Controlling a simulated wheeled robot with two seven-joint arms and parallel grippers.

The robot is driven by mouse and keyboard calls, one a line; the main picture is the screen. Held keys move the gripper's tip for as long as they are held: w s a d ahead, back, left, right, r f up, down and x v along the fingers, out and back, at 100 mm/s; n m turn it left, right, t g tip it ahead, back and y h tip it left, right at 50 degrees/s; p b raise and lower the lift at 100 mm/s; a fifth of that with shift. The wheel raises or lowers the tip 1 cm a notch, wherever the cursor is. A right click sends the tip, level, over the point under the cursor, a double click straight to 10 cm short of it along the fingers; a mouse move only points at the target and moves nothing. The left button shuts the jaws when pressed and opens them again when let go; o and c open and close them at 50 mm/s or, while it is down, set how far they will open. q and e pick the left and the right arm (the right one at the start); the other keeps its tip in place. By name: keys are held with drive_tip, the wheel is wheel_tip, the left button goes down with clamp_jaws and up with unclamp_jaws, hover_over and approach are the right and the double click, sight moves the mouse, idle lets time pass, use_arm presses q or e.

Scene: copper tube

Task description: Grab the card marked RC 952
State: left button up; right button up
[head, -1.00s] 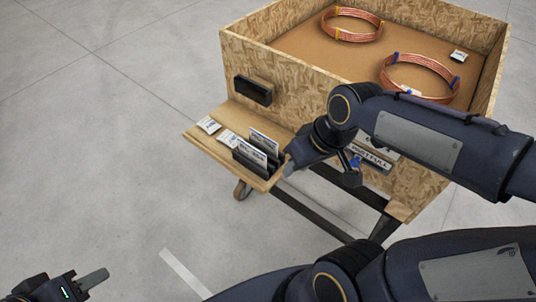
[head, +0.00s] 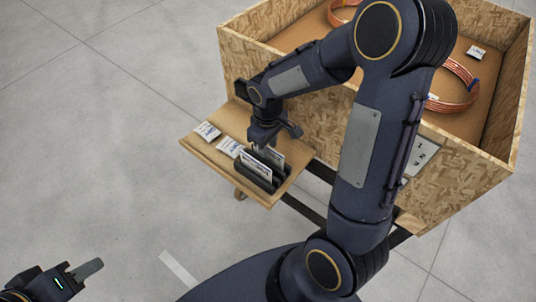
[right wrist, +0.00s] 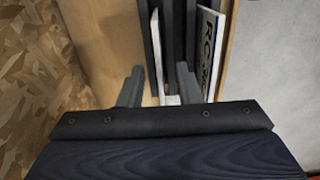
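A dark card holder (head: 252,175) on the wooden shelf holds upright white cards: a front card (head: 257,168) and a rear card (head: 275,155) partly under my gripper. In the right wrist view, one card (right wrist: 209,45) shows large print starting "RC-9"; the remaining digits are unclear. Another card (right wrist: 155,45) shows nearly edge-on, to the left of it. My right gripper (right wrist: 159,72) is open, pointing down over the holder, its fingers either side of the edge-on card's line; contact cannot be told. My left gripper (head: 88,270) is far off at the lower left; its opening is unclear.
Two more white packets or cards (head: 208,131) and (head: 230,147) lie flat on the shelf (head: 200,148). The shelf juts from a chipboard crate (head: 300,125) holding copper coils (head: 462,88). Floor to the left is clear.

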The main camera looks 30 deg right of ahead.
drive_tip(key=shift+f, duration=0.75)
clamp_jaws()
drive_tip(key=shift+r, duration=0.1)
